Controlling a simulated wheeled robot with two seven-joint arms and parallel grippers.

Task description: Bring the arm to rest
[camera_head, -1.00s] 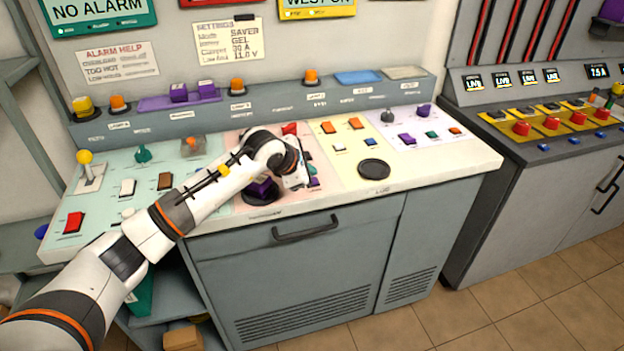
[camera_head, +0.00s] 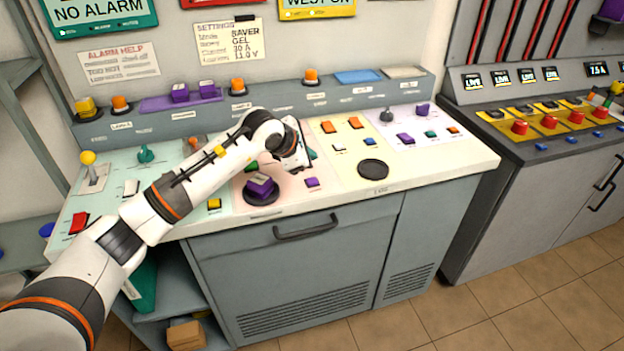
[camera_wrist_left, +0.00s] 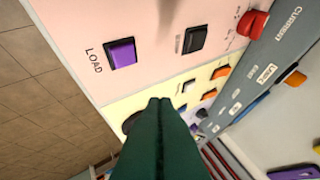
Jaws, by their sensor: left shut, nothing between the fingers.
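My left arm comes in from the left and reaches across the console, with white links and orange and dark bands. My left gripper (camera_head: 308,156) is over the pink panel, behind and right of a purple block on a black round base (camera_head: 261,198). The gripper is partly hidden by its own wrist. In the left wrist view its dark green fingers (camera_wrist_left: 160,104) are together with nothing between them. The purple LOAD switch (camera_wrist_left: 121,53) and a black switch (camera_wrist_left: 194,39) lie beyond them on the pink panel. My right gripper is not in view.
The console top (camera_head: 425,165) carries several switches and a black round pad (camera_head: 373,169). A raised ledge (camera_head: 280,110) with buttons runs along its back. A lever with a yellow ball (camera_head: 88,158) stands at the left. A second console (camera_head: 545,185) is at the right. The floor in front is clear.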

